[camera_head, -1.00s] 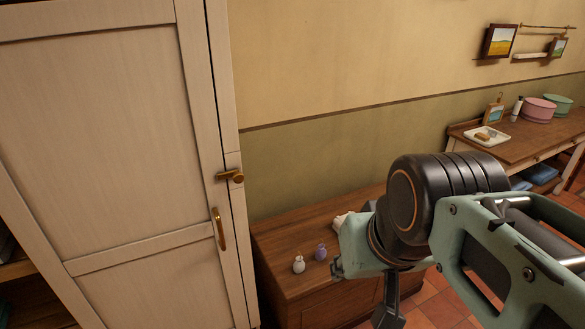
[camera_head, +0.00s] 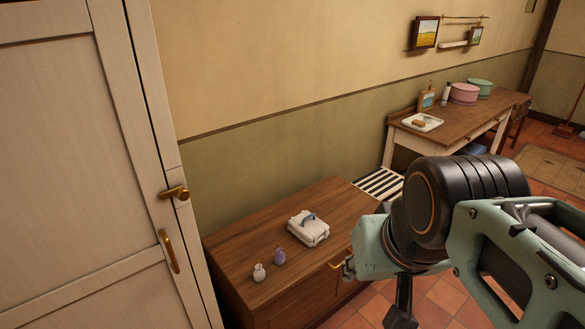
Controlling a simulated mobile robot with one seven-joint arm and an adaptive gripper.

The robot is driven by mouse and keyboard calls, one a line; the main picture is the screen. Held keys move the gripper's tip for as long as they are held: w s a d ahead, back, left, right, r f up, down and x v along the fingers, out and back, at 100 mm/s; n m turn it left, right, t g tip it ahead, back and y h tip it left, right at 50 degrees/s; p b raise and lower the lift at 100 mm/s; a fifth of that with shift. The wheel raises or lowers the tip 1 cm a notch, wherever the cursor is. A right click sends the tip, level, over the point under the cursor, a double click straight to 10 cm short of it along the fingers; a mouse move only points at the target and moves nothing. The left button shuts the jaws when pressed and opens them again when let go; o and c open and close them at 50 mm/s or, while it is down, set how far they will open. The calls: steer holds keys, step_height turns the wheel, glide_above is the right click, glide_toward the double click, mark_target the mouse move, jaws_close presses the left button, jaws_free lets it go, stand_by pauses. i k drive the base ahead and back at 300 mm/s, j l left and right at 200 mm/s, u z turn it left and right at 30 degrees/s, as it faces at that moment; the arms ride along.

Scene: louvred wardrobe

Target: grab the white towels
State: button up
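No white towels can be made out in this view. My arm fills the lower right, and my gripper (camera_head: 375,290) shows only in part at its end, near the front of a wooden chest of drawers (camera_head: 235,232). The arm hides most of the gripper, so whether it is open or shut does not show. A tall off-white wardrobe (camera_head: 70,170) with a brass handle stands at the left, and its panelled door faces me.
A striped rack (camera_head: 380,183) stands behind. A wooden table (camera_head: 460,118) holds pink and green tubs. Tiled floor shows at the right.

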mark_target(305, 225)
steer(key=k, duration=1.1)
steer(key=k+u, duration=0.15)
steer(key=u, duration=1)
steer(key=l+u, duration=0.15)
steer(key=u, duration=0.95)
steer(key=l, duration=3.2)
